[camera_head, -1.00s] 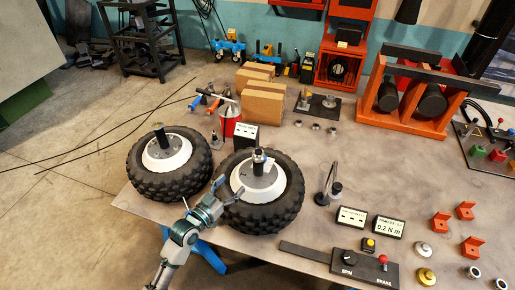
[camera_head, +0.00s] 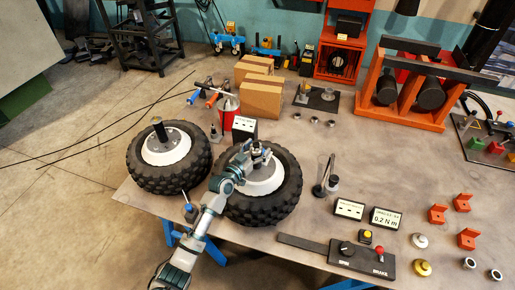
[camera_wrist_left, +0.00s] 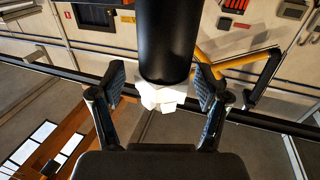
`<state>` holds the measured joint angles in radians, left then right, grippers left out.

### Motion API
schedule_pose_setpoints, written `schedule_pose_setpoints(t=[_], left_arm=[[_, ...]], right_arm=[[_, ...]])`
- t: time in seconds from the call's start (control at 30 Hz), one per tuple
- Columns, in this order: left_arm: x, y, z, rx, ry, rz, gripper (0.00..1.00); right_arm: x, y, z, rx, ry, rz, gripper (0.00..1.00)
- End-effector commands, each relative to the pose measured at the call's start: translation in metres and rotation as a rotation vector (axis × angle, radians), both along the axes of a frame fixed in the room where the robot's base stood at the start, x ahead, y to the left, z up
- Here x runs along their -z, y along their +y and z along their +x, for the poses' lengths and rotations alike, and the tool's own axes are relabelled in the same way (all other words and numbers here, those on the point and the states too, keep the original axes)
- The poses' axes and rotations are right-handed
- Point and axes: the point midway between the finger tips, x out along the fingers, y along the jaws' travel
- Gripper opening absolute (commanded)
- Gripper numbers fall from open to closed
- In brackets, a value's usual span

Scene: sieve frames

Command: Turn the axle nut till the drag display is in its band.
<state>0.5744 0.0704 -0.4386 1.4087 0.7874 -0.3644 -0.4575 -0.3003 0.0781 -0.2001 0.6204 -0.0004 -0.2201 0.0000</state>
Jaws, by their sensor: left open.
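Two black knobbly wheels with white hubs stand on the table, the left wheel (camera_head: 140,172) and the right wheel (camera_head: 282,195). My left gripper (camera_head: 254,152) is over the right wheel's hub, at its upright axle, partly covering it. In the left wrist view the open fingers (camera_wrist_left: 160,78) stand either side of a dark cylinder (camera_wrist_left: 164,40) with a pale faceted piece (camera_wrist_left: 160,98), perhaps the axle nut. I cannot tell whether they touch it. The drag display (camera_head: 386,219) reads about 0.2 N m. My right gripper is not in view.
A control panel with a knob and red lever (camera_head: 350,258) lies at the front. A dashed display (camera_head: 349,208) is beside the drag display; another (camera_head: 244,126) stands behind the wheel. Cardboard boxes (camera_head: 262,98), orange brackets (camera_head: 438,214) and an orange rack (camera_head: 408,118) stand around.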

Motion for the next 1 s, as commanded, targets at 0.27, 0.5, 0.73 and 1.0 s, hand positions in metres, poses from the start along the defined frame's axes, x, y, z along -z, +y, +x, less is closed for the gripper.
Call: schedule_pose_setpoints(t=[0.27,0.5,0.73,1.0], left_arm=[[-0.0001,0.0013,0.0011,0.000,0.000,-0.002,0.75],[0.0003,-0.0001,0.0016,-0.001,0.001,0.001,0.18],[0.0004,0.0002,0.0023,-0.002,0.000,0.001,0.15],[0.0003,-0.0005,0.0025,0.001,0.000,0.000,0.14]], right_arm=[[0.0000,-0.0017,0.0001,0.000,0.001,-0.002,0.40],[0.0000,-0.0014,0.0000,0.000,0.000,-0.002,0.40],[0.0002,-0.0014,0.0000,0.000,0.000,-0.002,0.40],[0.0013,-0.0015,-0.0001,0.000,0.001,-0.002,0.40]])
